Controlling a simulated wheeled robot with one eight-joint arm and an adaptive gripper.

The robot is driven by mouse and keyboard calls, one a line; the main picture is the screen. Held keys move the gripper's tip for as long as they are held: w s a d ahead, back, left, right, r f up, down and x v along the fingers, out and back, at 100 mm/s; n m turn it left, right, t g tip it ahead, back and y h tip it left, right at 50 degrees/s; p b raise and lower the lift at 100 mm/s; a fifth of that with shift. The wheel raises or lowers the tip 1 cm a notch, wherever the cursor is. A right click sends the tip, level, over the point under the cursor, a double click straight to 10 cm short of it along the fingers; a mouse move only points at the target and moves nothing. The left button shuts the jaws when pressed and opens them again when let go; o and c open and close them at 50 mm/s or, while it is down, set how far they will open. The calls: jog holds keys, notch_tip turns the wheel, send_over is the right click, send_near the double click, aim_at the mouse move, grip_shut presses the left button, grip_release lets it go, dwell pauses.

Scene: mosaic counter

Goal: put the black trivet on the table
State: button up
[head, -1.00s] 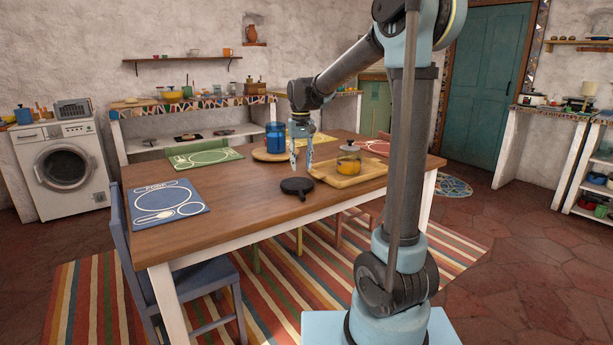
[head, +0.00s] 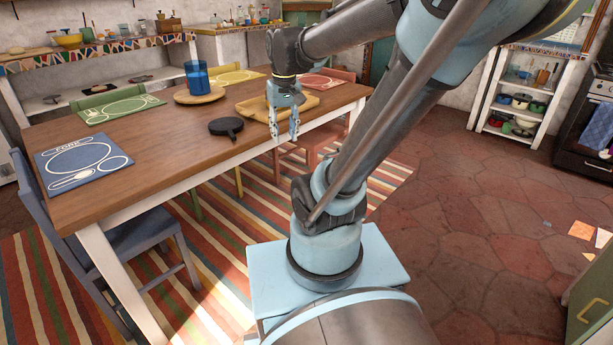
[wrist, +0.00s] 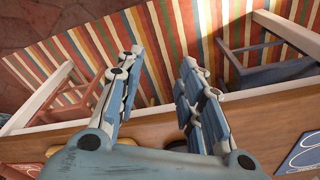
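The black trivet (head: 226,127), a flat dark round piece with a short stub, lies on the wooden table (head: 150,144) near its front edge in the head view. I cannot make it out clearly in the wrist view. My gripper (head: 283,138) is to the right of the trivet and apart from it, by the table's front edge and in front of the wooden tray. Its fingers point down. In the wrist view my gripper (wrist: 162,60) has its two fingers spread with nothing between them; the striped rug and the table edge show beyond.
A blue jar (head: 197,77) stands on a round wooden board (head: 213,97) behind the trivet. A wooden tray (head: 252,107) is partly hidden by my gripper. Placemats lie around the table, a blue one (head: 82,164) at left. A blue chair (head: 135,235) stands at the near left.

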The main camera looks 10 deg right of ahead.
jog(key=s+d+f, duration=0.4)
jog(key=s+f, duration=0.5)
jog(key=s, duration=0.2)
jog(key=shift+d+f+m+t, duration=0.15)
jog(key=shift+f+m+t, duration=0.25)
